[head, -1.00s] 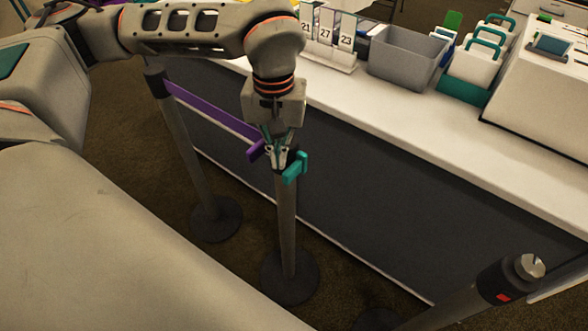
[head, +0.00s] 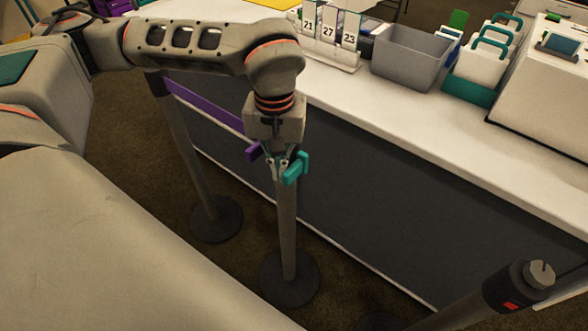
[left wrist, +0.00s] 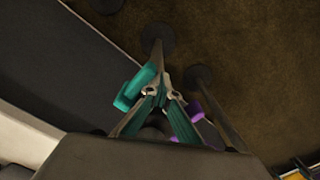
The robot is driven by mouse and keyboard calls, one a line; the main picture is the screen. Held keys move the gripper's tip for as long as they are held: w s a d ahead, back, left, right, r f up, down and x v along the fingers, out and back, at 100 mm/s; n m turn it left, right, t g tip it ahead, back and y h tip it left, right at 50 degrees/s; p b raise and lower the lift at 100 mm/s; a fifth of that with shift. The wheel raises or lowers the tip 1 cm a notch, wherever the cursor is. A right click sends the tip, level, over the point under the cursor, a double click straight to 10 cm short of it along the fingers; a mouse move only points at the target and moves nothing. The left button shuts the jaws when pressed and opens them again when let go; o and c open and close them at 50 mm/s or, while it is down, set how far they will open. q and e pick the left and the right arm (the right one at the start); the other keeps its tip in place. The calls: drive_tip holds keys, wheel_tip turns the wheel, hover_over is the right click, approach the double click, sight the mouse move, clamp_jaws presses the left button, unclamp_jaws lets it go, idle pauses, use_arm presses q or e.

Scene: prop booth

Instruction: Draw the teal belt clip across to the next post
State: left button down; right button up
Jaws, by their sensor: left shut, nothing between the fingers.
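The teal belt clip (head: 296,168) sits at the head of the middle post (head: 287,225), on its right side. It also shows in the left wrist view (left wrist: 124,98), left of the fingers. My left gripper (head: 279,170) points down at the top of this post, with its fingers beside the clip. It is shut with nothing held; its fingers converge in the left wrist view (left wrist: 163,86). The gripper hides most of the post's head. A purple belt (head: 205,104) runs from the left post (head: 187,150) to a purple clip (head: 253,151) at the middle post. My right gripper is not in view.
Another post (head: 470,308) with a black head, silver knob and red mark stands at the lower right. A long white-topped counter (head: 425,135) runs behind the posts. It bears number cards (head: 327,36), a grey bin (head: 409,60) and teal-handled holders.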

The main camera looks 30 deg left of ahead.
use_arm(q)
drive_tip(key=s+d, duration=0.3)
drive_tip(key=d, duration=3.3)
drive_tip(key=shift+d, duration=0.35)
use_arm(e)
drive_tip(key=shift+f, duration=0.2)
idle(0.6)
use_arm(q)
drive_tip(key=shift+r, duration=0.1)
wheel_tip(320, 180, up, 8)
drive_tip(key=p, duration=0.3)
drive_tip(key=shift+p, duration=0.4)
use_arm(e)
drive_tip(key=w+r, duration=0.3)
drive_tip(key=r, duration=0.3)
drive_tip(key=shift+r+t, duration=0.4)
